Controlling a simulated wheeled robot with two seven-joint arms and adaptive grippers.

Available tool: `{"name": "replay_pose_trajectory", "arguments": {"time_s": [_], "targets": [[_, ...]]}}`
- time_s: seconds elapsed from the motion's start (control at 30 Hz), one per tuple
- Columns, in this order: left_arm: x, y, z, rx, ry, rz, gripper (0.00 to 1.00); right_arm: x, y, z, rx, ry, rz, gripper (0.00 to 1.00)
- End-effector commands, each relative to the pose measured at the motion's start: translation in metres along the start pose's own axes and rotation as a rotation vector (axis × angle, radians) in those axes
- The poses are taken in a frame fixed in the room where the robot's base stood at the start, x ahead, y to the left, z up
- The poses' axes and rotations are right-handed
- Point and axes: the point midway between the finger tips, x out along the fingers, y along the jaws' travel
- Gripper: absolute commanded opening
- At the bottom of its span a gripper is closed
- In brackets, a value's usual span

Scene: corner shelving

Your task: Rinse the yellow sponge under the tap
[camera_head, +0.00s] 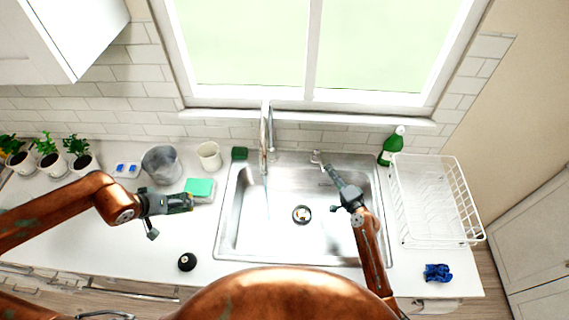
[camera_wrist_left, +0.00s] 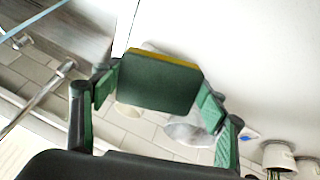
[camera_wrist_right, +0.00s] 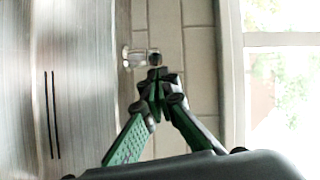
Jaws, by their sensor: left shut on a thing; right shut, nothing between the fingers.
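The yellow sponge (camera_wrist_left: 158,82) is in my left gripper (camera_wrist_left: 155,95); its dark green face and a thin yellow edge show in the left wrist view. In the head view my left gripper (camera_head: 188,202) is over the counter, left of the sink (camera_head: 300,245), and the sponge is mostly hidden there. The tap (camera_head: 266,130) arches over the sink's left part. A faint pale streak (camera_head: 267,200) below its spout looks like running water. My right gripper (camera_head: 328,170) is shut and empty close to the tap lever (camera_head: 316,157); contact is unclear.
A turquoise-topped block (camera_head: 200,187), a grey bucket (camera_head: 161,166), a beige cup (camera_head: 209,156) and a dark green block (camera_head: 239,154) stand left of the sink. A green bottle (camera_head: 391,146) and white dish rack (camera_head: 440,240) are right. A blue cloth (camera_head: 437,273) lies in front.

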Motion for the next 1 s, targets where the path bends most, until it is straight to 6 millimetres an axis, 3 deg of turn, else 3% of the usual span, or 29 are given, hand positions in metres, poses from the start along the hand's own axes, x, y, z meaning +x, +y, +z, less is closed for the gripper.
{"name": "replay_pose_trajectory", "arguments": {"time_s": [0.33, 0.7, 1.0], "targets": [[-0.002, 0.0, -0.001, 0.0, 0.0, 0.0, 0.37, 0.0, 0.0, 0.001, 0.001, 0.004, 0.001, 0.0], [-0.035, 0.008, -0.017, 0.001, 0.004, 0.001, 0.37, 0.002, -0.007, 0.02, 0.009, 0.119, 0.023, 0.0], [-0.033, 0.008, -0.016, 0.0, 0.003, 0.001, 0.37, 0.004, -0.005, 0.029, 0.007, 0.117, 0.024, 0.0]]}}
